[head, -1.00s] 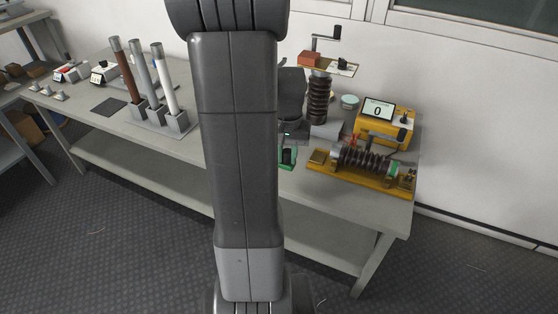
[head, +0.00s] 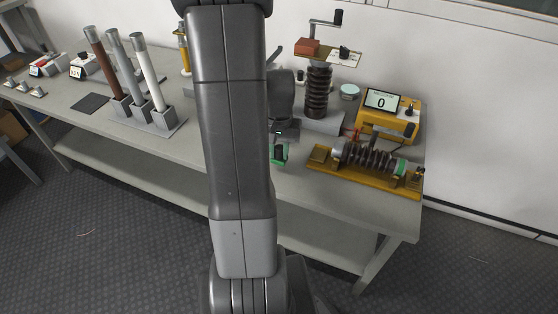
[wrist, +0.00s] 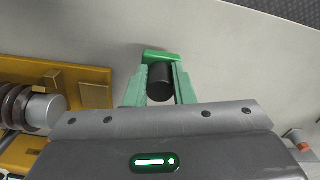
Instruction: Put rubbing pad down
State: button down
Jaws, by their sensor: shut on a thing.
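The rubbing pad shows in the wrist view as a green pad (wrist: 162,56) with a black round handle (wrist: 160,84). My gripper (wrist: 160,92) is shut on the handle, with one finger on each side. In the head view the green pad (head: 281,158) is partly hidden by my arm, left of the yellow fuse stand. It is over or on the grey bench top (head: 330,205); I cannot tell whether it touches.
The yellow stand with a ribbed fuse (head: 365,160) is close by on the right. Behind it are a yellow meter (head: 388,108) reading 0 and a crank device with a dark ribbed column (head: 318,90). Three upright rods (head: 135,75) stand left. The bench front near the pad is clear.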

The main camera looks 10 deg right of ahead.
aim_at(279, 158)
jog(key=shift+f+b, duration=0.35)
jog(key=shift+f, duration=1.4)
jog(key=shift+f, duration=0.15)
jog(key=c, duration=1.2)
grip_release()
jog(key=shift+c, duration=0.2)
notch_tip(279, 158, up, 12)
jog(key=p, duration=0.2)
jog(key=shift+p, duration=0.35)
